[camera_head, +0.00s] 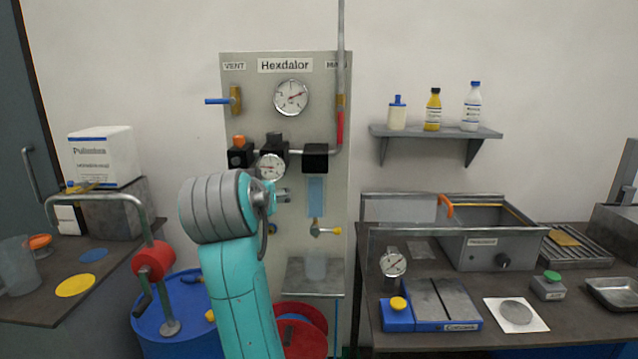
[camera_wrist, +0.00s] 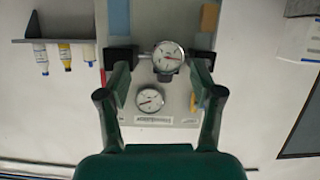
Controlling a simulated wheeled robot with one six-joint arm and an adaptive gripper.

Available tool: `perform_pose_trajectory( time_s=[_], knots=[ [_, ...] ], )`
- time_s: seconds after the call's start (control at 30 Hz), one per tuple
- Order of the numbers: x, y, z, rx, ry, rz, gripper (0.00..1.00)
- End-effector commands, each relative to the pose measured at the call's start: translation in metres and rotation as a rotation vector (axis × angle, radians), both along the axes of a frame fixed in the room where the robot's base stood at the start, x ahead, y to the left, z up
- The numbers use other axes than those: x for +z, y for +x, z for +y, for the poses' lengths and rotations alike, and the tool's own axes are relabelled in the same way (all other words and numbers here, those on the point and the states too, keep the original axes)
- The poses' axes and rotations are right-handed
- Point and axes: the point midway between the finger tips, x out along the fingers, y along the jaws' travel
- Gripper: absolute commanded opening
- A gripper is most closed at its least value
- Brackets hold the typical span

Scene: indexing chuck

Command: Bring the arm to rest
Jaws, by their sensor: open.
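My gripper (camera_wrist: 160,110) shows in the wrist view with its two dark green fingers spread wide apart. Nothing is between the fingertips. Beyond them, the wrist view shows the Hexdalor panel with its gauges upside down. In the head view my teal arm rises in front of the lower part of the grey Hexdalor panel (camera_head: 235,75), its grey joint at the top. The gripper itself is hidden behind the arm in the head view. The panel's gauge (camera_head: 291,97) and a smaller gauge (camera_head: 270,167) are above and beside the arm.
A blue drum (camera_head: 175,340) with a red-handled crank pump stands left of my arm. A left bench (camera_head: 40,308) holds a white box (camera_head: 103,156) and discs. A right bench (camera_head: 590,318) carries a steel bath (camera_head: 490,250) and a blue-ended device (camera_head: 397,318). A shelf (camera_head: 436,131) holds bottles.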

Motion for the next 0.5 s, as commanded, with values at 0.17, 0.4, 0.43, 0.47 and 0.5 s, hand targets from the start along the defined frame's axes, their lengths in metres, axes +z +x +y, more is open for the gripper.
perform_pose_trajectory(
  time_s=[0.17,0.4,0.43,0.47,0.5],
  knots=[
    [-0.078,0.007,-0.020,0.020,-0.046,-0.005,0.66],
    [-0.176,-0.001,-0.053,0.056,-0.093,-0.019,0.66],
    [-0.188,-0.003,-0.057,0.061,-0.098,-0.020,0.66],
    [-0.199,-0.006,-0.062,0.066,-0.101,-0.021,0.66],
    [-0.214,-0.011,-0.068,0.072,-0.106,-0.023,0.66]
  ],
)
